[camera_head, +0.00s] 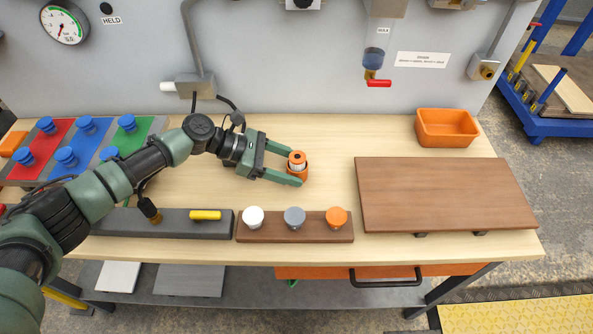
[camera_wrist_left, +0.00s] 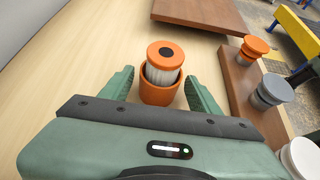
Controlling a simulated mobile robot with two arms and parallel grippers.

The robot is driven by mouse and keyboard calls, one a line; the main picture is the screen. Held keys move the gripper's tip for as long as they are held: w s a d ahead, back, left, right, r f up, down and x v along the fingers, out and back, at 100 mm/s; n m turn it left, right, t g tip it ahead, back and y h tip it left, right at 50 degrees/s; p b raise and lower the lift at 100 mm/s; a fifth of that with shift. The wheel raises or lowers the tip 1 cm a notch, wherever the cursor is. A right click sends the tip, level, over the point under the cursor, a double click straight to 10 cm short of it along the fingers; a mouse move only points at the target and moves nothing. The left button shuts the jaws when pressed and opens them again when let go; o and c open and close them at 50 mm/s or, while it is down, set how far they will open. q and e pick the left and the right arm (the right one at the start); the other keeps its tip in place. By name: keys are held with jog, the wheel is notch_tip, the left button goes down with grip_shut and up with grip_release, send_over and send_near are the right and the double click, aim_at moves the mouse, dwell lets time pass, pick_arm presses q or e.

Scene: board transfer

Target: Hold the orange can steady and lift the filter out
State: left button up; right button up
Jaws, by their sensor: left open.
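The orange can (camera_head: 301,175) stands upright on the wooden bench top, and it also shows in the left wrist view (camera_wrist_left: 158,93). The filter (camera_head: 297,160) sits in the can with its orange cap and white pleated side above the rim; in the left wrist view the filter (camera_wrist_left: 165,62) has a black centre on its cap. My left gripper (camera_head: 294,166) is open, its two green fingers reaching toward the can from the left. In the left wrist view the fingertips (camera_wrist_left: 158,82) lie on either side of the can, with gaps visible. My right gripper is not in view.
A brown block with white, grey and orange knobs (camera_head: 294,218) lies in front of the can. A brown board (camera_head: 440,194) is at the right, with an orange bin (camera_head: 447,127) behind it. A dark block with a yellow piece (camera_head: 205,215) lies front left. Bench behind the can is clear.

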pick_arm(q)
jog(key=shift+d+f, duration=0.2)
jog(key=shift+d, duration=0.1)
jog(key=c, duration=0.9)
jog(key=shift+o, duration=0.2)
